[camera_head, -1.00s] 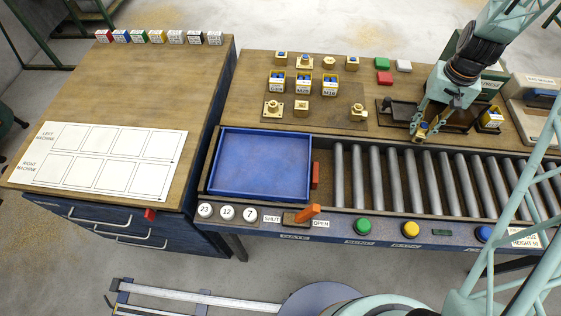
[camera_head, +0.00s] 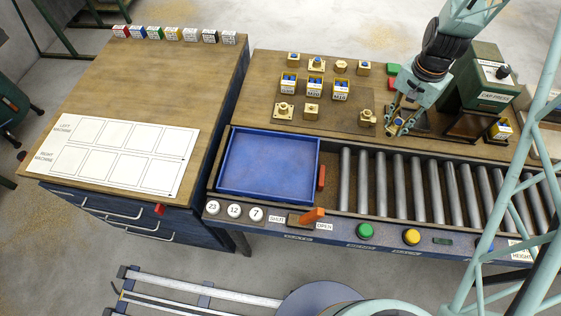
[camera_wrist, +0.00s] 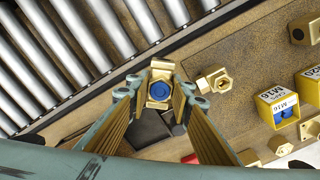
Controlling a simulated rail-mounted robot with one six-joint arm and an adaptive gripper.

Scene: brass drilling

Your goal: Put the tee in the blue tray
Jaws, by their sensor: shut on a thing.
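My gripper (camera_head: 400,125) is shut on a brass fitting with a blue cap (camera_wrist: 158,90), which I take to be the tee; its full shape is partly hidden by the fingers. The fitting also shows small between the fingertips in the head view (camera_head: 397,122). My gripper holds it above the bench, behind the rollers and right of the tray. The blue tray (camera_head: 268,165) lies at the left end of the roller conveyor and is empty.
Another brass fitting (camera_head: 366,117) stands just left of my gripper, also in the wrist view (camera_wrist: 213,79). Several brass parts and yellow cap bins (camera_head: 315,87) stand behind the tray. A green cap press (camera_head: 489,80) is at right. An orange gate lever (camera_head: 312,215) is in front.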

